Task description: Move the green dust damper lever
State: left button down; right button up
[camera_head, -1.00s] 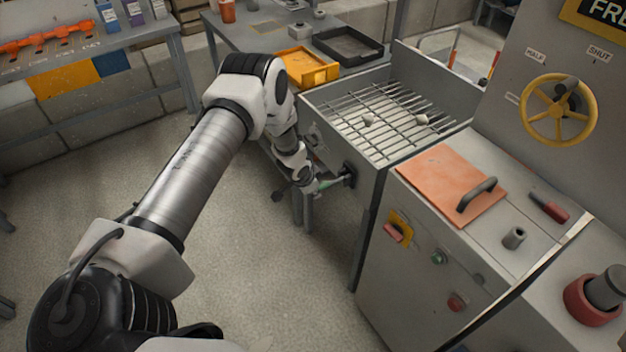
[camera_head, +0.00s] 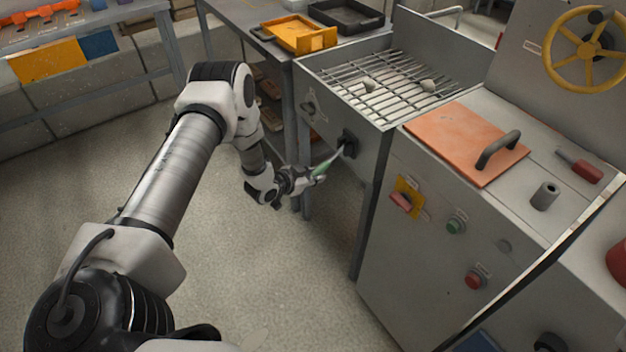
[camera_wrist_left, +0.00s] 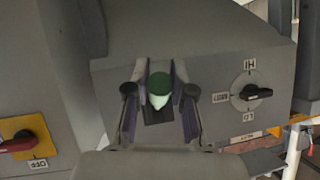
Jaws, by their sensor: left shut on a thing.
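The green dust damper lever (camera_head: 325,166) sticks out from a dark pivot (camera_head: 349,143) on the side of the grey machine with the grate. My left gripper (camera_head: 316,173) is at the lever's outer end and shut on it. In the left wrist view the lever's green end (camera_wrist_left: 159,91) sits between the two fingers of my left gripper (camera_wrist_left: 160,100). The lever's pivot is mostly hidden behind it there. My right gripper is not in view.
A rotary HI/LO knob (camera_wrist_left: 250,93) is on the same panel. A metal grate (camera_head: 390,85) tops the machine. An orange lid (camera_head: 465,143) and several buttons are on the cabinet to the right. Open floor (camera_head: 270,290) lies below the arm.

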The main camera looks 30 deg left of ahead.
pick_arm(q)
jog(key=shift+s+f, duration=0.1)
jog(key=shift+f, duration=0.1)
jog(key=c, duration=1)
grip_release()
jog(key=shift+o, duration=0.2)
jog(key=shift+r, duration=0.1)
jog(key=v, duration=1.2)
